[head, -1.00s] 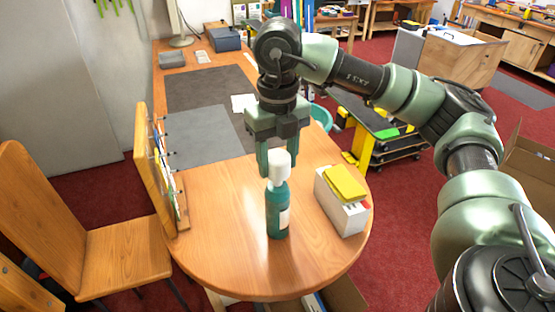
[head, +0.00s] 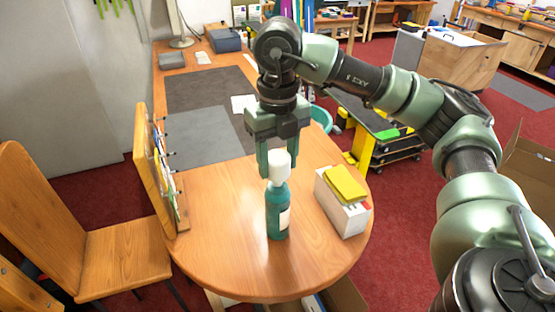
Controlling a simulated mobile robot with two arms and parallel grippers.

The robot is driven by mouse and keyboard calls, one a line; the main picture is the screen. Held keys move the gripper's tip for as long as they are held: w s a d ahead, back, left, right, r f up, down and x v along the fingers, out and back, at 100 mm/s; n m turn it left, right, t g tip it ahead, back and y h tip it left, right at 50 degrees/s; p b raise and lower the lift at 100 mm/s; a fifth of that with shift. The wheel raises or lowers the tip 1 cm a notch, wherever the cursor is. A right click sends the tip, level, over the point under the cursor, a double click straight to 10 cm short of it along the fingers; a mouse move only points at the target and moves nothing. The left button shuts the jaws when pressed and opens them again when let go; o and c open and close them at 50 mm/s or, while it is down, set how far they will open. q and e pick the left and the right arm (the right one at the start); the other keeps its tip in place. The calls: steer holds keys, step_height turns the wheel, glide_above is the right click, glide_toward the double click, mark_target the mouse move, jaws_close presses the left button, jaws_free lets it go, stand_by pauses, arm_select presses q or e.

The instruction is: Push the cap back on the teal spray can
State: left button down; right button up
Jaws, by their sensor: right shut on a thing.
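The teal spray can (head: 276,212) stands upright on the rounded end of the wooden table, with a pale label on its right side. The white cap (head: 279,165) is at the top of the can, in line with it; I cannot tell whether it is fully seated. My right gripper (head: 277,160) points straight down over the can and is shut on the cap, with green fingers on either side of it. My left gripper is not in view.
A white box (head: 342,212) with a yellow cloth or pad (head: 345,183) on top stands just right of the can. A wooden rack (head: 157,170) stands at the table's left edge by a chair (head: 110,250). The table front (head: 225,260) is clear.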

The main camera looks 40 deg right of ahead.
steer(key=shift+f, duration=0.15)
steer(key=shift+f+b, duration=0.35)
steer(key=shift+b, duration=0.05)
steer(key=shift+f+b, duration=1.55)
stand_by(1.1)
steer(key=o, duration=1.8)
steer(key=shift+o, duration=0.2)
steer(key=shift+r, duration=0.15)
steer(key=shift+r+p, duration=2.5)
steer(key=shift+r, duration=0.9)
